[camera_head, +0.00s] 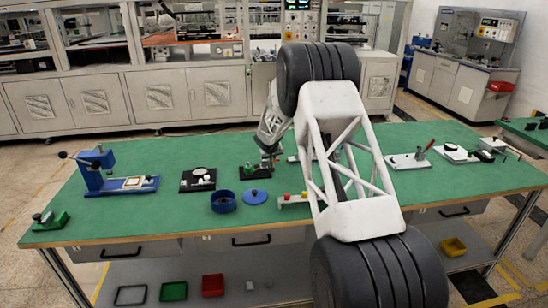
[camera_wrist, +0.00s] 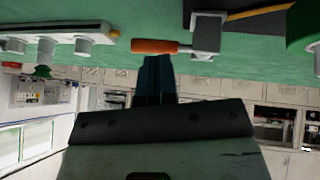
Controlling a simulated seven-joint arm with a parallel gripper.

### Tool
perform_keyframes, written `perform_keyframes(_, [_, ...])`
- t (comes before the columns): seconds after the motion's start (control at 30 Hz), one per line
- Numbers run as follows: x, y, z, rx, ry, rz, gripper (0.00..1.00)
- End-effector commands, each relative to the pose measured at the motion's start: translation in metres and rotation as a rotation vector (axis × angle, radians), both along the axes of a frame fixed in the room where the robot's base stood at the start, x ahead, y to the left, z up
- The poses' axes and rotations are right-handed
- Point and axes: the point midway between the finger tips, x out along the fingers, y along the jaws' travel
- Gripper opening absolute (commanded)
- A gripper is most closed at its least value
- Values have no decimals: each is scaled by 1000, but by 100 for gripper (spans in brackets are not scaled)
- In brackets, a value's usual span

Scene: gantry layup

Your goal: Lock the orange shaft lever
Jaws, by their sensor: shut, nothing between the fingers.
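In the wrist view the orange lever (camera_wrist: 155,46) lies level across the picture, joined at its right end to a grey metal block (camera_wrist: 208,35). My gripper (camera_wrist: 155,60) is shut and empty, with its dark fingertips at the orange lever; I cannot tell whether they touch it. In the head view my gripper (camera_head: 266,162) is low over a small black base (camera_head: 250,173) on the green table. The orange lever cannot be made out there, and my arm covers part of the table.
A blue ring (camera_head: 223,201) and a blue disc (camera_head: 255,197) sit in front of the black base. A block with coloured knobs (camera_head: 292,199) stands to the right. A blue press (camera_head: 100,172) is at the left. The green table (camera_head: 150,215) has clear room at front left.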

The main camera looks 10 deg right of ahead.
Motion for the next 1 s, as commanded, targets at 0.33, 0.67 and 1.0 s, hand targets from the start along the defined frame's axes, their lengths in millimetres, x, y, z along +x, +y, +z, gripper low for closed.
perform_keyframes(0.33, [0,1,1,0,0,0,0])
perform_keyframes(0.67, [-3,1,7,0,-1,-1,0])
perform_keyframes(1.0, [-19,1,30,1,-1,-1,0])
